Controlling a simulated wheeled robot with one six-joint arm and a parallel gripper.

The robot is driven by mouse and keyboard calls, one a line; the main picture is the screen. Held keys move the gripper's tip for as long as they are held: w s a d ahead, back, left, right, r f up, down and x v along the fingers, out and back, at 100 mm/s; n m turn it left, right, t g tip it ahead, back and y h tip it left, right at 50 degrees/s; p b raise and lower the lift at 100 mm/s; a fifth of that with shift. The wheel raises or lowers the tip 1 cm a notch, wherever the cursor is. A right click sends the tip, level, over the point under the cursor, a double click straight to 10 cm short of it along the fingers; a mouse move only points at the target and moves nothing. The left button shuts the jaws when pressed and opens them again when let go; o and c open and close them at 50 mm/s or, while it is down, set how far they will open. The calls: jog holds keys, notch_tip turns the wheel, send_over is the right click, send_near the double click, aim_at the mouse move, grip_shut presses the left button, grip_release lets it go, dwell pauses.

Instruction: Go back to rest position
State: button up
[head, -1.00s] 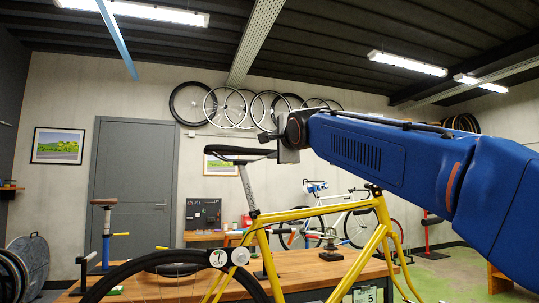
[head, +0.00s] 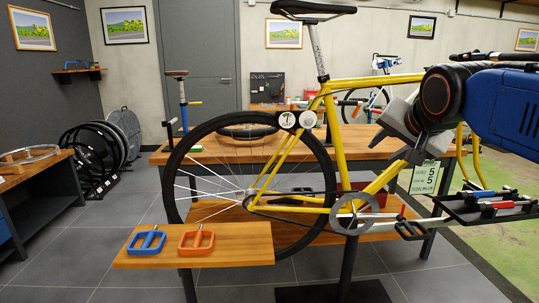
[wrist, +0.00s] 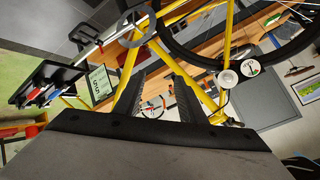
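My gripper (head: 410,152) hangs at the end of my blue arm on the right of the head view, pointing down in front of the yellow bike frame (head: 335,120). In the wrist view its two dark fingers (wrist: 157,85) stand apart, with nothing seen between them. From the head view I cannot tell how far it is from the frame tubes. The bike is held up on a stand, with its chainring (head: 355,212) and rear wheel (head: 185,160) in view. My arm hides part of the front of the bike.
A black tray (head: 462,208) with red and blue tools sits at the right. A wooden workbench (head: 400,143) stands behind. Grey floor lies open at left.

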jog(key=s+f+n+g, duration=0.3)
jog(key=s+f, duration=0.8)
jog(key=f, duration=0.3)
jog(key=s+d+f+n+g, duration=0.1)
jog(key=s+f+n, duration=0.3)
jog(key=s+f, duration=0.7)
notch_tip(320, 180, down, 3)
jog(key=shift+d+r+n+g, duration=0.1)
jog(key=shift+d+n+g, duration=0.2)
jog(key=shift+g, duration=0.6)
jog(key=shift+w+a, duration=0.1)
jog(key=shift+w, duration=0.1)
